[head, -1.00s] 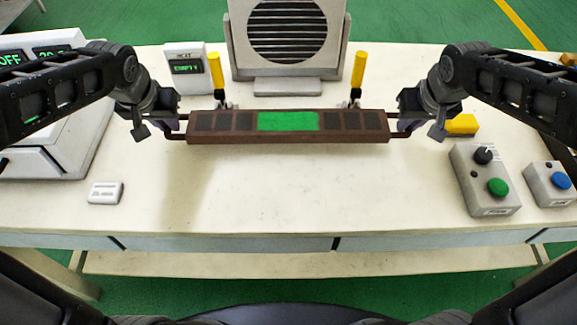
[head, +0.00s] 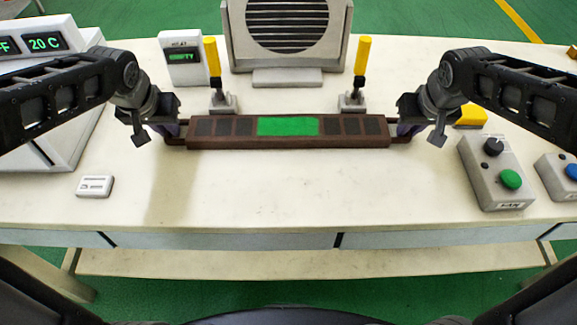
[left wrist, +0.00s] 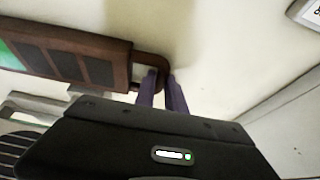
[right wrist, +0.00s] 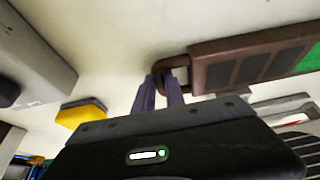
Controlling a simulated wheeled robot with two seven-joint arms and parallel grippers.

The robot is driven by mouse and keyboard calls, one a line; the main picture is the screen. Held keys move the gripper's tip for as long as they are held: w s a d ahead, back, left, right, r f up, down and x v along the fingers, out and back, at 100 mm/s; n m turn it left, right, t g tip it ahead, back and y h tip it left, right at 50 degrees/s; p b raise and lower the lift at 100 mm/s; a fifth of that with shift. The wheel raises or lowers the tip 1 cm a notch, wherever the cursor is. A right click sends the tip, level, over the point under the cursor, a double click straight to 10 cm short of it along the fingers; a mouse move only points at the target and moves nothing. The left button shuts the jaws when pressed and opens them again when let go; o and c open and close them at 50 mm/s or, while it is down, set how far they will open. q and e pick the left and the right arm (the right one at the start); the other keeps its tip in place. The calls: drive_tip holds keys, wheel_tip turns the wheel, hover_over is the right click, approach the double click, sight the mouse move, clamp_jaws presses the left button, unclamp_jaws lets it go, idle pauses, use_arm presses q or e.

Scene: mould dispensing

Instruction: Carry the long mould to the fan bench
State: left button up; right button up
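The long mould (head: 225,143) is a dark brown bar with dark square cells and a bright green middle section. It lies level and crosswise in front of the fan (head: 288,30) on the pale bench. My left gripper (head: 174,132) is shut on the left end handle, which shows between its purple fingers in the left wrist view (left wrist: 163,88). My right gripper (head: 405,132) is shut on the right end handle, also seen in the right wrist view (right wrist: 165,85). I cannot tell how far the mould is above the bench top.
Two yellow-handled clamps (head: 211,58) (head: 363,55) stand behind the mould. A heat display (head: 185,60) is behind left, a 20 C unit (head: 60,125) at left. A small white tag (head: 95,186), a button box (head: 495,170) and a yellow block (head: 470,116) are around.

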use_arm(q)
drive_tip(key=shift+o, duration=0.8)
use_arm(e)
drive_tip(key=shift+o, duration=0.8)
use_arm(q)
drive_tip(key=o, duration=0.3)
use_arm(e)
drive_tip(key=o, duration=0.3)
use_arm(q)
drive_tip(key=shift+r, duration=0.15)
drive_tip(key=v, duration=1.1)
drive_tip(key=shift+s+r, duration=0.25)
drive_tip(key=shift+r, duration=0.1)
use_arm(e)
drive_tip(key=v, duration=1.2)
drive_tip(key=shift+s, duration=0.1)
